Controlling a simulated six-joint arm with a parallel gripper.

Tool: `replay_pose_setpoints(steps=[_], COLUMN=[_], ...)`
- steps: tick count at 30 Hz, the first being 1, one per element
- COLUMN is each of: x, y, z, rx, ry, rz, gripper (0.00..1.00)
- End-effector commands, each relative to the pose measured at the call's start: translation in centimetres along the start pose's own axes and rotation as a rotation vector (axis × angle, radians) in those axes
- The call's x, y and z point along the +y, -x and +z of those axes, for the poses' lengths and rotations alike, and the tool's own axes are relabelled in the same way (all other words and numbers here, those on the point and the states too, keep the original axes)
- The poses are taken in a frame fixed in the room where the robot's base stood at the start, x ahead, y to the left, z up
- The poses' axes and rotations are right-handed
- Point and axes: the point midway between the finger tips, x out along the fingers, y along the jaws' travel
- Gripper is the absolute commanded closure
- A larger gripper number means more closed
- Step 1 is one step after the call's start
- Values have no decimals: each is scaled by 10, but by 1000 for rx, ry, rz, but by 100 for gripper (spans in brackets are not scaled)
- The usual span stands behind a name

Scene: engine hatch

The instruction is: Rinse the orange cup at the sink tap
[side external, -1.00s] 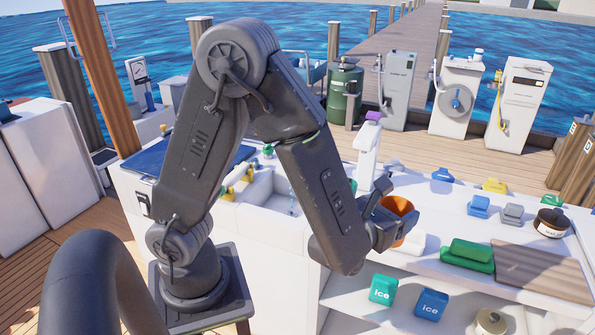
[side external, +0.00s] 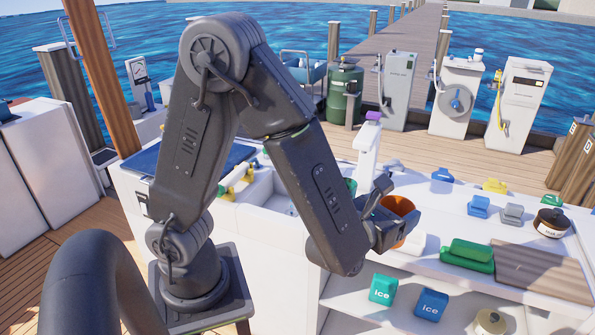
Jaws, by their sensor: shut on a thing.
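The orange cup (side external: 400,206) is at my gripper (side external: 388,210), which is shut on it at the front of the white counter. The cup is partly hidden by the gripper fingers; its open top shows. The sink (side external: 262,192) is set into the counter to the left, behind my forearm and partly hidden by it. Yellow and green pieces (side external: 240,182) stand at its left side. I cannot make out clearly which part is the tap.
Blue, yellow and grey clips, a green block (side external: 468,254), a brown jar (side external: 551,222) and a brown board (side external: 540,272) occupy the counter's right. Ice packs (side external: 383,289) sit on the shelf below.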

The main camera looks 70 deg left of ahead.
Motion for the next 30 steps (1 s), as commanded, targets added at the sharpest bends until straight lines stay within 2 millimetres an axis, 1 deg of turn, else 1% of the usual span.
replay_pose_setpoints(steps=[9, 15, 30], x=[-14, -19, -19], y=[22, 31, 32], z=[19, 27, 27], rx=[-1, 0, 1], ry=[3, 3, 1], rz=[-4, -1, 0], gripper=[50, 50, 50])
